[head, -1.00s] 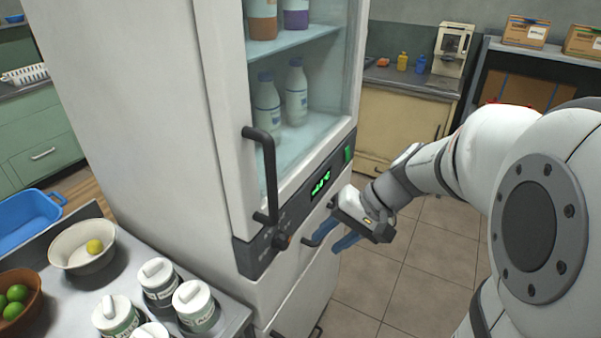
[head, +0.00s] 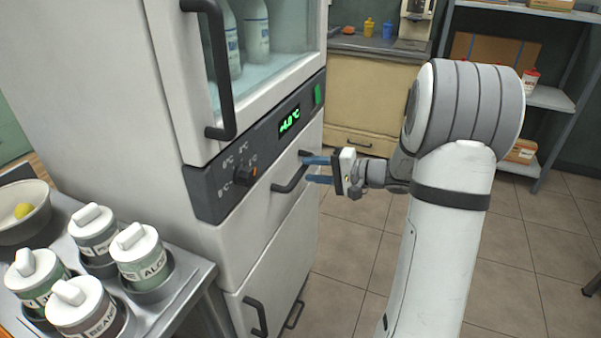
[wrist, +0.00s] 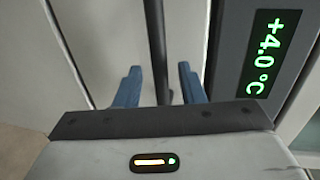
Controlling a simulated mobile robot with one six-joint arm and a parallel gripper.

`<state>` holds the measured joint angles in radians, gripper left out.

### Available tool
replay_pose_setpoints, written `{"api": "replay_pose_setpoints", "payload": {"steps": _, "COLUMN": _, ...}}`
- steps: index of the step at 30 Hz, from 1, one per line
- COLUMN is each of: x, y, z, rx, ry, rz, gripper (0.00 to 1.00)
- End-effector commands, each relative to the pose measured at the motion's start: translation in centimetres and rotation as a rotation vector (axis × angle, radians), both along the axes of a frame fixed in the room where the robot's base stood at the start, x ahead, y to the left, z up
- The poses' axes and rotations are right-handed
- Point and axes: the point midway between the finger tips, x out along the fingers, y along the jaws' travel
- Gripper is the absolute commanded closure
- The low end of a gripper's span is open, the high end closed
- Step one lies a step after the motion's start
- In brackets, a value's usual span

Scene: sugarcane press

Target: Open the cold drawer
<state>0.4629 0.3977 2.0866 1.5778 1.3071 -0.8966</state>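The cold drawer (head: 272,228) is a white front below the control panel of a tall white fridge. It looks closed. Its dark bar handle (head: 287,186) sticks out near the top of the front. My gripper (head: 317,169) points left at the drawer, with its two blue fingers one above the other at the far end of the handle. In the wrist view, the dark handle bar (wrist: 157,45) runs between the blue fingers (wrist: 160,86), with a visible gap on each side. The gripper is open; I cannot tell whether either finger touches the bar.
The control panel (head: 240,150) with a green +4.0°C display sits just above the drawer. A glass door with a dark handle (head: 218,75) is above it. Lidded canisters (head: 137,250) stand on the steel counter at left. The tiled floor (head: 350,265) before the fridge is clear.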

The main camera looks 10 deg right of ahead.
Motion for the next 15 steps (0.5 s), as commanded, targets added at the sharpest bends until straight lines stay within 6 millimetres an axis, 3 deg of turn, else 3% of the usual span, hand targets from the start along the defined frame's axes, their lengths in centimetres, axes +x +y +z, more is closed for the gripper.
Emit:
{"api": "replay_pose_setpoints", "payload": {"steps": 6, "x": 1.6, "y": 2.3, "z": -0.6, "rx": 0.001, "ry": 0.001, "rz": 0.002, "gripper": 0.64}}
{"api": "replay_pose_setpoints", "payload": {"steps": 15, "x": 1.9, "y": 2.8, "z": -0.7, "rx": 0.000, "ry": 0.002, "rz": 0.002, "gripper": 0.64}}
